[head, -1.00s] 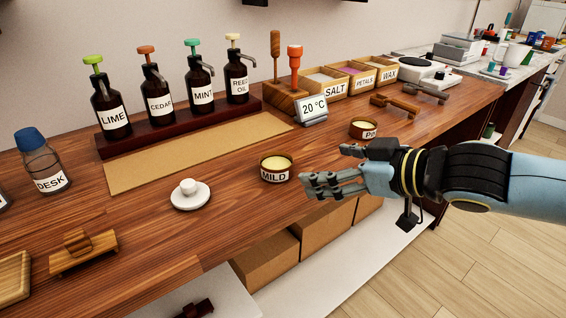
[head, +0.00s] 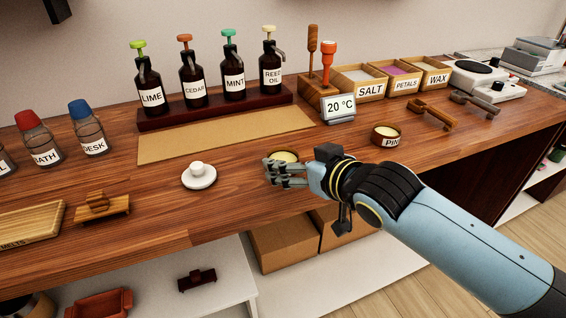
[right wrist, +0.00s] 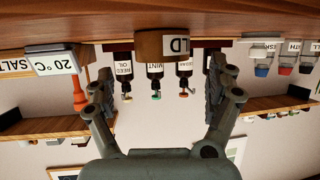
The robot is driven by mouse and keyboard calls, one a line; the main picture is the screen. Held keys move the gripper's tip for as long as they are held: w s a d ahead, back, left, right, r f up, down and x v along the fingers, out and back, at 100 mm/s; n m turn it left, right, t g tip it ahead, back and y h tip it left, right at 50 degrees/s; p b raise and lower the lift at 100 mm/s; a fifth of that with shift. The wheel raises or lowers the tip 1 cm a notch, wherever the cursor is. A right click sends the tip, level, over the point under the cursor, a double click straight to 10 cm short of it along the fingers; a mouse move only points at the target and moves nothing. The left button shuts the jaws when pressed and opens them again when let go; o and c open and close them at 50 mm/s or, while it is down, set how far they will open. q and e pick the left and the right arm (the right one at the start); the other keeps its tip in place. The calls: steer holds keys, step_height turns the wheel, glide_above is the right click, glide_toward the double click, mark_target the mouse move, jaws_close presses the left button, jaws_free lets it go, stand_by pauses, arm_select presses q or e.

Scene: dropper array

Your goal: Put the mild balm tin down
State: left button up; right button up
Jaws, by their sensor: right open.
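The mild balm tin (head: 285,156) stands upright on the wooden counter (head: 235,220), its pale balm showing and its label hidden behind my right gripper. My right gripper (head: 284,173) is at the tin's near side in the head view. In the upside-down right wrist view, my right gripper (right wrist: 161,88) is open, with one finger on each side of the picture. The tin (right wrist: 162,44) shows beyond and between the fingers, resting on the counter, with a gap on both sides. My left gripper is not in view.
A second tin (head: 385,136) stands to the right of my right gripper. A white dish with a knob (head: 199,177) is to the left. A tan mat (head: 225,136) lies behind, before the pump bottles on their dark stand (head: 215,109). Bare counter lies between dish and tin.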

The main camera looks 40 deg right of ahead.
mark_target(276, 153)
steer(key=shift+w+f, duration=0.1)
steer(key=shift+w, duration=0.2)
steer(key=x, duration=0.4)
steer(key=shift+w+f, duration=0.15)
steer(key=shift+w, duration=0.1)
steer(key=shift+w+f, duration=0.1)
steer(key=shift+w, duration=0.1)
steer(key=shift+a, duration=0.1)
steer(key=shift+c, duration=0.9)
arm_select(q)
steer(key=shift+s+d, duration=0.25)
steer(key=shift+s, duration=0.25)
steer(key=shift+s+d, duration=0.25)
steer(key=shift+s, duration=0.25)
arm_select(e)
steer(key=c, duration=1.2)
steer(key=shift+r, duration=0.2)
steer(key=shift+c, duration=0.2)
